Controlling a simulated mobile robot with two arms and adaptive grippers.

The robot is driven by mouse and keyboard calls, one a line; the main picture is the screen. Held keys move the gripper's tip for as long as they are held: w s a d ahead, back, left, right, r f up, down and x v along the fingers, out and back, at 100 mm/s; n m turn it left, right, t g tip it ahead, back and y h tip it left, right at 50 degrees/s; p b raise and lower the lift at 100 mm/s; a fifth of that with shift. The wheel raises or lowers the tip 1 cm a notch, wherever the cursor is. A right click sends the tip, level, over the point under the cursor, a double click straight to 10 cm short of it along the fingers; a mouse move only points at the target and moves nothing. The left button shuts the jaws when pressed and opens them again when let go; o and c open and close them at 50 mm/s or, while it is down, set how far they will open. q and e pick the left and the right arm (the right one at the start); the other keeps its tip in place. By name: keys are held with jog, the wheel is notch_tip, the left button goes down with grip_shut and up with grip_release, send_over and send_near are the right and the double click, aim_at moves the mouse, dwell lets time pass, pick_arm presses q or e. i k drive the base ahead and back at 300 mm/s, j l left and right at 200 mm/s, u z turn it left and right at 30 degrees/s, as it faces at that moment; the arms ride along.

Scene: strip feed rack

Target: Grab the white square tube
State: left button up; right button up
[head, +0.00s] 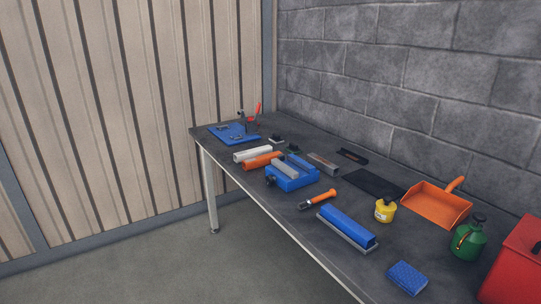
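The white square tube (253,154) lies on the dark workbench (300,228), left of the middle of the head view, close to the bench's front edge. An orange tube (262,161) lies right beside it, on the near side; I cannot tell if they touch. The white tube's upper face and near side show, with nothing on top of it. Neither of my grippers is in the head view.
A blue fixture (293,181) holding a grey bar stands right of the tubes. A blue mat (233,134) lies at the far end. Nearer are an orange-handled tool (319,199), a blue block (346,228), a yellow container (385,211), an orange dustpan (436,204) and a green can (468,240).

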aim_at(238, 157)
jog(key=i+j+z, duration=0.15)
jog(key=z, duration=0.2)
jog(key=i+j+z, duration=0.1)
jog(key=z, duration=0.3)
jog(key=i+j+z, duration=0.1)
jog(key=j+z, duration=0.25)
jog(key=l, duration=0.1)
